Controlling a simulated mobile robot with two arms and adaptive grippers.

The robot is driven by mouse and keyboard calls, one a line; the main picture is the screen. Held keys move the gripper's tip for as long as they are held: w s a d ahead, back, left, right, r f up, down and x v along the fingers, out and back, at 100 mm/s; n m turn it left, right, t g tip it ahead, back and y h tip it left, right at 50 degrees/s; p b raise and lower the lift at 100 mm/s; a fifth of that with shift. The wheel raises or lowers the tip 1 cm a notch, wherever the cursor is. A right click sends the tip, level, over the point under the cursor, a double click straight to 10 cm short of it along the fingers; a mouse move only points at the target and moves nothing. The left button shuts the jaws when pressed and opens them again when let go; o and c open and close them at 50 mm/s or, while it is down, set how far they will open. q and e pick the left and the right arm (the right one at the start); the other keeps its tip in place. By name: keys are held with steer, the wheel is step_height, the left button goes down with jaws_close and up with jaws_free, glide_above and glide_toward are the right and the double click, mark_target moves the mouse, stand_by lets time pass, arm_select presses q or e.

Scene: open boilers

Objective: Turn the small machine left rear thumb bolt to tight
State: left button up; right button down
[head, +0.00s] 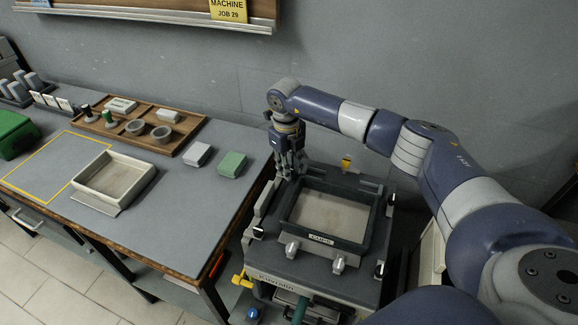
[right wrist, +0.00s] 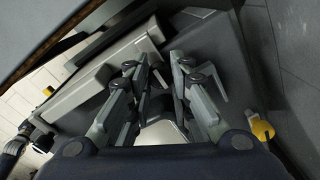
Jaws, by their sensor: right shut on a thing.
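The small machine (head: 270,266) stands to the right of the bench, with a shallow framed tray on top. My right gripper (head: 288,172) points down at its left rear corner. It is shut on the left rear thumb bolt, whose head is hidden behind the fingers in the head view. In the right wrist view the fingers (right wrist: 164,88) reach down over the machine's corner, and the bolt cannot be made out clearly between them. A black-and-white thumb bolt (head: 258,232) shows at the left front. My left gripper is not in the head view.
The bench (head: 190,225) at left holds a pale tray (head: 76,198), a wooden tray (head: 188,144) with small parts, and grey (head: 196,154) and green (head: 232,164) blocks. A grey wall (head: 400,75) stands close behind. A yellow part (head: 346,162) sits at the machine's rear.

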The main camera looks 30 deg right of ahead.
steer(key=c, duration=1.7)
jaws_free()
steer(key=shift+w+r, duration=0.1)
step_height(320, 180, up, 12)
steer(key=shift+a, duration=0.25)
